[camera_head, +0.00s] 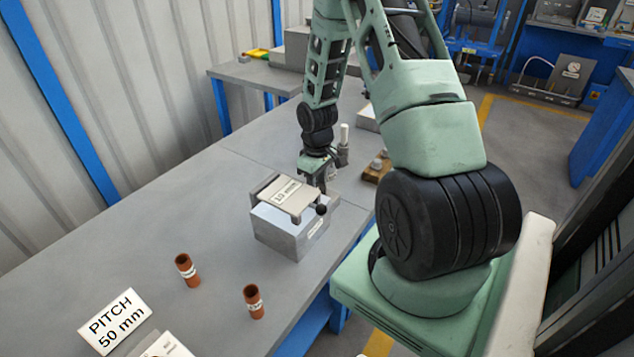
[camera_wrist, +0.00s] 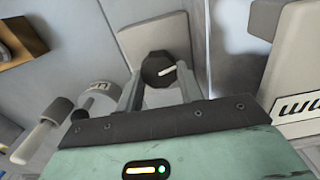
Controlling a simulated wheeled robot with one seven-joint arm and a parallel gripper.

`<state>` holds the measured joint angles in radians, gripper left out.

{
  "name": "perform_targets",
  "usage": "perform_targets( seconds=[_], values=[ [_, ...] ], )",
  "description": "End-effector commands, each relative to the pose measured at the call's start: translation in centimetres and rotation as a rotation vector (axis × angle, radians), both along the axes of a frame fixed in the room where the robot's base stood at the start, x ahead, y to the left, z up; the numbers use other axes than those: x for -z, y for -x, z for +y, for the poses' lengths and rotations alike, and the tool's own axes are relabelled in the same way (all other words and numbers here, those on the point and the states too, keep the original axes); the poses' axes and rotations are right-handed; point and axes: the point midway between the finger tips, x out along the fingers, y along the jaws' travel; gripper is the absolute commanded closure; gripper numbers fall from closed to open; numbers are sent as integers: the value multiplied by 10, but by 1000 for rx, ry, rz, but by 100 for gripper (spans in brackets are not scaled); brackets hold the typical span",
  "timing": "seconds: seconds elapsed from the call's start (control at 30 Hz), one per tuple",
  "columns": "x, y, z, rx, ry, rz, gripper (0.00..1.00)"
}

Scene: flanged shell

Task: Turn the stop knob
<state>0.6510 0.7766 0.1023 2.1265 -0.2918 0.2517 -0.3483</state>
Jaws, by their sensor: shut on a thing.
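The stop knob (camera_wrist: 155,70) is dark and many-sided, with a white pointer line, in the wrist view. It sits in front of a light grey plate (camera_wrist: 158,35). My gripper (camera_wrist: 158,82) has one finger on each side of the knob and is shut on it. The pointer line slants up to the right. In the head view my gripper (camera_head: 320,187) is low beside the grey block (camera_head: 285,232) with a "10 mm" plate (camera_head: 285,195). A dark round part (camera_head: 321,210) shows just below the fingers there; the grip itself is too small to make out.
Two brown tubes (camera_head: 187,270) (camera_head: 254,301) stand at the front of the grey bench (camera_head: 130,235), by a "PITCH 50 mm" sign (camera_head: 114,320). A grey post with a pale top (camera_head: 344,145) stands close behind my gripper. The bench left of the block is clear.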

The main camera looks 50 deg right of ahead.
Motion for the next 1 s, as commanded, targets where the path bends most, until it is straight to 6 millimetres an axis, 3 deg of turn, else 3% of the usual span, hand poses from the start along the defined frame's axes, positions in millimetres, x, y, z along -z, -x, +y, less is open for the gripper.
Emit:
perform_targets(
  seconds=[0.3,0.8,0.83,0.87,0.9,1.0],
  values=[
    [0,0,-1,105,1,-1,86],
    [0,0,-1,120,1,-1,86],
    [0,0,-1,120,1,-1,55],
    [0,0,-1,120,1,-1,46],
    [0,0,-1,120,1,-1,41],
    [0,0,-1,119,1,-1,41]
  ],
)
